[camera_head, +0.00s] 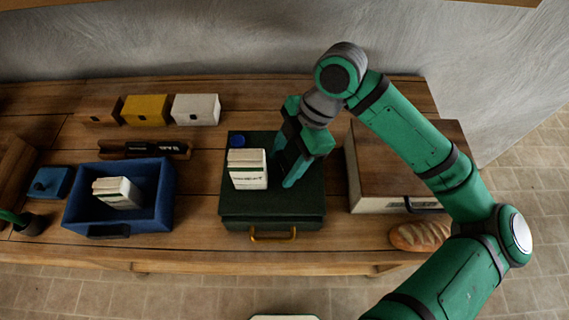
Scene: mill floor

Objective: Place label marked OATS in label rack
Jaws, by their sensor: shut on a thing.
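My gripper (284,177) points down over the right part of a dark green case (270,205), just right of a white block-like stack (249,172). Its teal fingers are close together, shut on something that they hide. I cannot tell what it is or read any mark on it. The white stack has small dark print on its front, too small to read. A low wooden holder with a dark front piece (150,148) stands at the back left. It may be the label rack, but I cannot be sure. No label reading OATS can be made out.
A blue bin (165,208) holding another white stack (117,193) stands left. Brown, yellow (146,109) and white boxes line the back. A wooden-topped bin (375,205) and a bread loaf (419,236) are at right. Bare tabletop (200,190) separates bin and case.

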